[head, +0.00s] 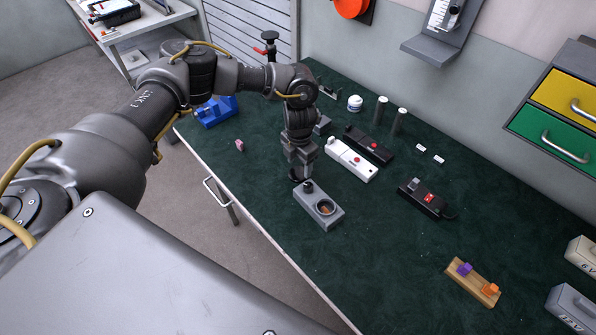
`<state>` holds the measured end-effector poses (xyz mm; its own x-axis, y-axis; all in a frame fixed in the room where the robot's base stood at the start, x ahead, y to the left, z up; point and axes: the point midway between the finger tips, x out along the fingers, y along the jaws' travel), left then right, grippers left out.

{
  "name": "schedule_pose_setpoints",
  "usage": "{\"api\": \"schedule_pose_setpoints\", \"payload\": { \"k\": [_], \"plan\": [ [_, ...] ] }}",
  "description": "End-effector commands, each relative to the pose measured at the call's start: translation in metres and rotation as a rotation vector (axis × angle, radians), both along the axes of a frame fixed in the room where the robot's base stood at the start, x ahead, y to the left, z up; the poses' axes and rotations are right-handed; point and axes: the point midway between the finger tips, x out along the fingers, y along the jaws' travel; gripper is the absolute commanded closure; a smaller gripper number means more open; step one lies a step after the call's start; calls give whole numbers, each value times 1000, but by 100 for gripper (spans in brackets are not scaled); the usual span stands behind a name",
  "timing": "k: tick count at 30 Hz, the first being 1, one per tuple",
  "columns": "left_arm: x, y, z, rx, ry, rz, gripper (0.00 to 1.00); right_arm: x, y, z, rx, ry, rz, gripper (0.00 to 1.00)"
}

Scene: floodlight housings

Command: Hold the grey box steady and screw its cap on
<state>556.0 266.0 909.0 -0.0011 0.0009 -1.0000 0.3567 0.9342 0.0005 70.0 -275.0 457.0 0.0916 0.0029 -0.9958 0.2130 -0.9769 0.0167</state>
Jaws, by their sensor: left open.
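The grey box (334,219) lies on the dark green bench top near its front edge. A round dark-rimmed opening (325,207) with something orange-brown inside is on its top. A small black knob-like part (308,187) stands at the box's far-left end; I cannot tell whether it is the cap. My left gripper (298,176) points down just behind that end, open, with nothing visible between its fingers. I cannot tell whether it touches the box. My right gripper is not in view.
A white device (352,160) and black devices (369,145) (423,198) lie behind and right of the box. A wooden block with purple and orange parts (473,282) is at the right. A blue object (217,111) lies far left.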

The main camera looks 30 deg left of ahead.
Motion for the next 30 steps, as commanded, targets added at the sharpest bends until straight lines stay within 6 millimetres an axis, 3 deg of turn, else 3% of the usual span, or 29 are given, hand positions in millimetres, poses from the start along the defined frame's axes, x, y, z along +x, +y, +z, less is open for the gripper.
{"api": "schedule_pose_setpoints", "payload": {
  "k": [1, 7, 17, 24, 30],
  "plan": [
    [-2, 0, -2, 1, 4, 1, 40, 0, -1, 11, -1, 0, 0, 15],
    [-1, 0, -24, -1, 1, 1, 40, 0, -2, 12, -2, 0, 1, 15],
    [-1, 0, -26, 0, -1, 0, 40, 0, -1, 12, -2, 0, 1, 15],
    [-1, 0, -26, -1, -1, 0, 67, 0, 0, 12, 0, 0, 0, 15],
    [-1, 0, -26, -1, -1, 0, 68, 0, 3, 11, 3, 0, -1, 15]
  ]
}}
